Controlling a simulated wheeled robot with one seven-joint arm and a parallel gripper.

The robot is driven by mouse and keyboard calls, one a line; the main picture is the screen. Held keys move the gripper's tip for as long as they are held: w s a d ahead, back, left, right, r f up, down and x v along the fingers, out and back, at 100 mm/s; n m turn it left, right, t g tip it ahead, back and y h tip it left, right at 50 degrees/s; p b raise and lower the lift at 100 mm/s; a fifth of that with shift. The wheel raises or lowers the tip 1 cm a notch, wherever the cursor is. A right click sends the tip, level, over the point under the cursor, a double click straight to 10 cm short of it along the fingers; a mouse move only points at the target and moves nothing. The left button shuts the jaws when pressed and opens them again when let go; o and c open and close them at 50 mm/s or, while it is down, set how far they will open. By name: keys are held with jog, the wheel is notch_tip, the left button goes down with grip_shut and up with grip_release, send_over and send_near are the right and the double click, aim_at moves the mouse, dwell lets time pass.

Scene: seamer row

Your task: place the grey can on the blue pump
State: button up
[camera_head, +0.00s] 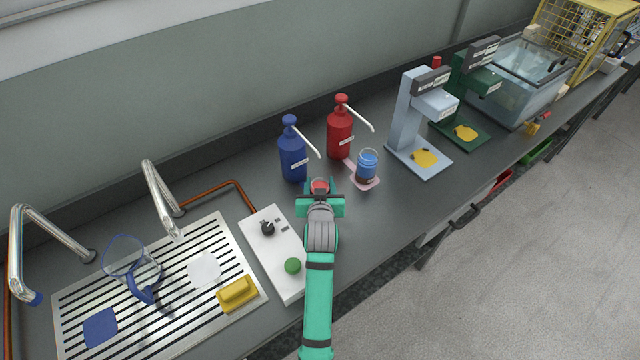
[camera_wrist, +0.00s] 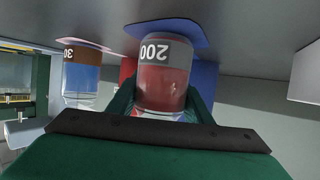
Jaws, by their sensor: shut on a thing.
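My gripper (camera_head: 320,188) is shut on a clear can with reddish contents and a grey band marked 200 (camera_wrist: 163,75). The can is upside down in the wrist view; in the head view only its red top shows between the jaws. The blue pump (camera_head: 292,155) stands upright just behind and left of my gripper, its spout pointing right. Its blue body shows behind the can in the wrist view (camera_wrist: 206,76). A bluish pad (camera_wrist: 190,32) lies at the can's base; I cannot tell whether the can touches it.
A red pump (camera_head: 340,133) stands right of the blue one. A can with blue contents and a brown band (camera_head: 367,165) stands on its pink pad (camera_head: 372,184). A white control box (camera_head: 283,262) lies left of my arm. Pale-blue (camera_head: 411,110) and green (camera_head: 470,90) stands are further right.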

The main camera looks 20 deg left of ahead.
jog(key=shift+f, duration=0.1)
jog(key=o, duration=1.3)
jog(key=shift+s+d+r, duration=0.1)
jog(key=shift+s+r, duration=0.1)
jog(key=v, duration=1.1)
jog(key=shift+s+r, duration=0.2)
jog(key=shift+s, duration=0.05)
jog(key=shift+d, duration=0.1)
